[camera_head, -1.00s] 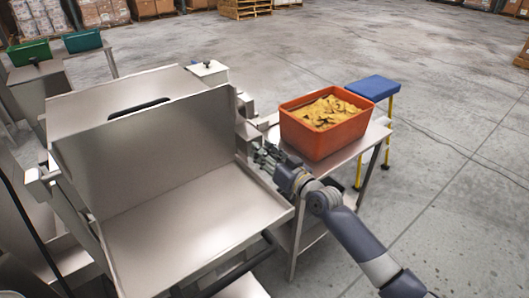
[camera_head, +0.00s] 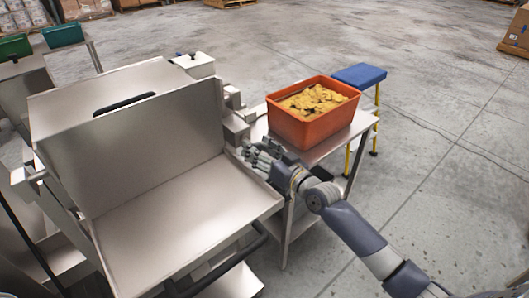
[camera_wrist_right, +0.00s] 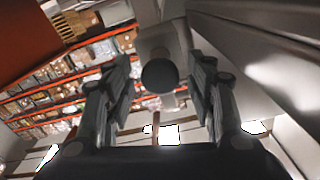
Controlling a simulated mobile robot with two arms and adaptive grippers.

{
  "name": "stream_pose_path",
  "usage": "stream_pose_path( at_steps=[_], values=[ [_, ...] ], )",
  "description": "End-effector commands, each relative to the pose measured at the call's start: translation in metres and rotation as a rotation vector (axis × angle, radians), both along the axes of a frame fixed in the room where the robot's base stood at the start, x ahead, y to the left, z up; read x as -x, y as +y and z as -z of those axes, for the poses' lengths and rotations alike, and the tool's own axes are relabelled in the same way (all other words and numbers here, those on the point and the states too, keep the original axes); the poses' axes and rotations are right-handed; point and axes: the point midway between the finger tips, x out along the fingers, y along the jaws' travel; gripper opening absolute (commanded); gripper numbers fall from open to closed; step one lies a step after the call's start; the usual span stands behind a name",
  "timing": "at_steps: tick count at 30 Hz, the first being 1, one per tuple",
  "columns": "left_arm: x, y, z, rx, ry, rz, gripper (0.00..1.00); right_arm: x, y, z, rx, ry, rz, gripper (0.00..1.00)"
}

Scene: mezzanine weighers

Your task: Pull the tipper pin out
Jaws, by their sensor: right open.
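A round black knob (camera_wrist_right: 159,76), which looks like the head of the tipper pin, shows in the right wrist view in front of a pale grey block (camera_wrist_right: 160,40). My right gripper (camera_wrist_right: 158,88) is open, with one finger on each side of the knob. No finger visibly touches it. In the head view my right gripper (camera_head: 254,154) is at the right edge of the steel tipper tray (camera_head: 180,215), and the pin is hidden there behind gripper and metalwork. My left gripper is not in view.
An orange crate (camera_head: 310,129) of yellow pieces stands on a steel table (camera_head: 345,140) just beyond my right gripper. A blue-topped stool (camera_head: 359,75) stands behind it. A steel wall (camera_wrist_right: 270,60) runs close along the right in the wrist view. Open floor lies to the right.

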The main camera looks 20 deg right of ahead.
Motion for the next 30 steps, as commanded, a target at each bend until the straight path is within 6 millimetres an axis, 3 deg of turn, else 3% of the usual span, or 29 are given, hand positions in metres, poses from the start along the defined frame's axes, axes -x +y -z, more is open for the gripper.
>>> stream_pose_path(
  at_steps=[5,18,24,30],
  values=[
    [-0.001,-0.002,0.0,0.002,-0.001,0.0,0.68,0.018,-0.007,0.002,0.003,0.002,0.0,0.51],
    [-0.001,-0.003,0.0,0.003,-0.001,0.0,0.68,0.094,-0.034,0.001,0.003,0.003,-0.001,0.51],
    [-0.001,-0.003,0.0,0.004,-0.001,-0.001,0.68,0.11,-0.041,0.001,0.001,0.002,0.001,0.51],
    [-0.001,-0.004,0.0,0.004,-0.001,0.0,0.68,0.113,-0.042,0.0,0.0,0.0,0.001,0.51]
  ],
)
